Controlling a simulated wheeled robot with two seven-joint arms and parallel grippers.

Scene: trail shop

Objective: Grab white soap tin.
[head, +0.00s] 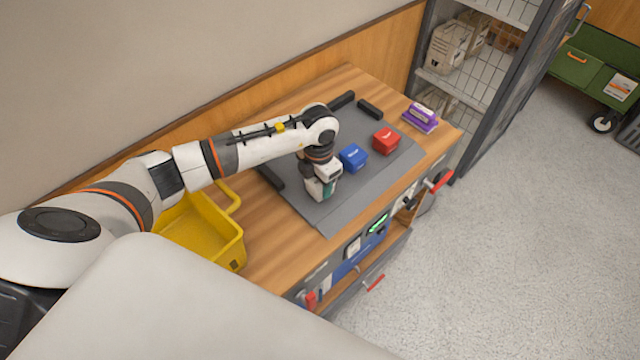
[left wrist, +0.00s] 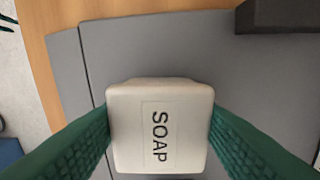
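The white soap tin (left wrist: 160,125), with "SOAP" on its top, sits between the two green fingers of my left gripper (left wrist: 160,120) in the left wrist view. Both fingers meet its sides, so the gripper looks shut on it. In the head view my left gripper (head: 325,186) points down at the front left part of the grey mat, and a pale part of the tin (head: 314,188) shows at its fingers. Whether the tin rests on the mat or is just off it I cannot tell. My right gripper is not in view.
A blue tin (head: 353,157) and a red tin (head: 385,141) stand on the grey mat (head: 345,208), right of my gripper. Dark bars lie along the mat's edges. A purple item (head: 420,117) is at the bench's right end. A yellow bin (head: 207,238) stands at left.

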